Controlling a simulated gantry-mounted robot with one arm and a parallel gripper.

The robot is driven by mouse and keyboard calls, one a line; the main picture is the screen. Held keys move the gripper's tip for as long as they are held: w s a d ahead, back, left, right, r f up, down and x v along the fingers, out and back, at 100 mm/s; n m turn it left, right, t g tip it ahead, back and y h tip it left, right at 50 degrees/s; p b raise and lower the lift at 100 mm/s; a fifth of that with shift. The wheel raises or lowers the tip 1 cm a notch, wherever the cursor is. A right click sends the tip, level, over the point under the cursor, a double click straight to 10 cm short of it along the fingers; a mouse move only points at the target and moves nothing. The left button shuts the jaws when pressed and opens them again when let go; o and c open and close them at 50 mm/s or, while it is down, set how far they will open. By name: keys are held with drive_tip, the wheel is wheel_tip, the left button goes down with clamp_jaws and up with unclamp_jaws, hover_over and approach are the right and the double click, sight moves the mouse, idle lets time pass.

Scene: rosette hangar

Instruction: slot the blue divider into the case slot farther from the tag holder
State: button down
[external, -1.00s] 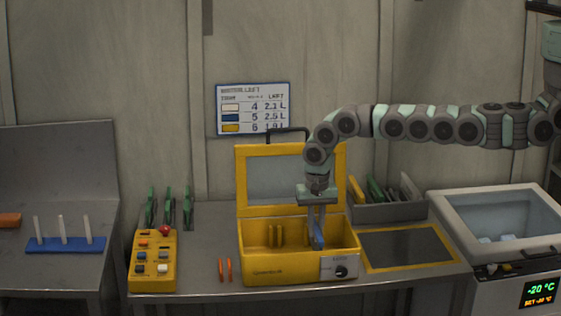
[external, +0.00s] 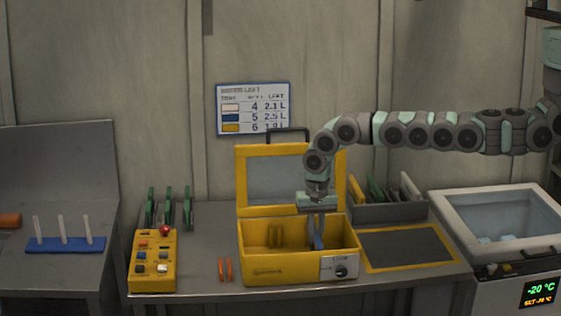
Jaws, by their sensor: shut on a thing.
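The yellow case (external: 285,272) stands open on the bench, its lid raised at the back. A pale plate with a dark round mark (external: 340,267), probably the tag holder, is on the front wall at the right. A pair of yellow slot ribs (external: 275,236) shows inside on the left, farther from that plate. My gripper (external: 317,212) points down over the right part of the case, shut on the blue divider (external: 318,238). The divider is upright and partly inside the case. Its lower edge and any ribs beside it are hidden or too small to tell.
A grey bin of dividers (external: 390,205) stands behind on the right, beside a yellow-edged dark mat (external: 408,247). A yellow button box (external: 153,262) and two orange pieces (external: 225,269) lie left of the case. The raised lid (external: 240,180) stands close behind my gripper.

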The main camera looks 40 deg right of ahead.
drive_tip(key=shift+f, duration=0.35)
idle(0.9)
idle(0.5)
drive_tip(key=c, duration=1.3)
unclamp_jaws()
drive_tip(key=shift+c, duration=0.2)
drive_tip(key=shift+o, duration=0.3)
drive_tip(key=o, duration=0.4)
drive_tip(key=shift+c, duration=0.2)
drive_tip(key=shift+r, duration=0.1)
wheel_tip(320, 180, up, 16)
drive_tip(key=p, duration=1.5)
